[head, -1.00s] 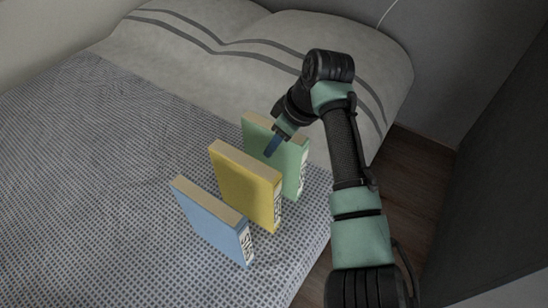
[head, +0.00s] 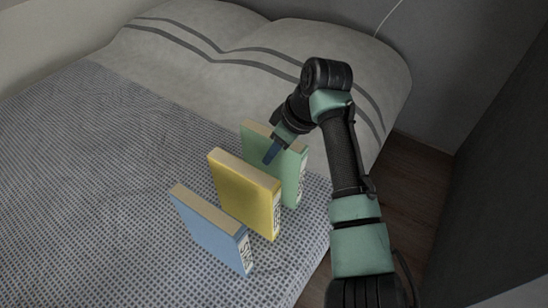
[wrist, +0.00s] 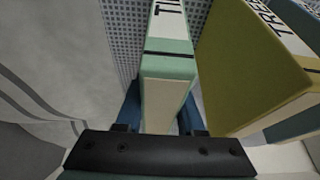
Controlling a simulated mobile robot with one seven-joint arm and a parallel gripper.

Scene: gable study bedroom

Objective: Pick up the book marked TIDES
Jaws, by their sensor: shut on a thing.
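The green book (head: 290,172) stands upright on the bed, farthest back of three books in the head view. In the wrist view the green book (wrist: 168,68) has a white spine label whose visible letters begin "TI"; the rest is cut off. My gripper (head: 272,151) reaches down over it from above. In the wrist view my gripper (wrist: 161,114) has one blue finger on each side of the book and is shut on it. I see no clear gap under the book, but its lower edge is partly hidden by the yellow book.
A yellow book (head: 245,192) stands just in front of the green one; its label in the wrist view (wrist: 245,65) begins "TREE". A blue book (head: 210,231) stands nearest. The pillow (head: 215,75) lies behind. The bed's left side is clear; its right edge drops to floor.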

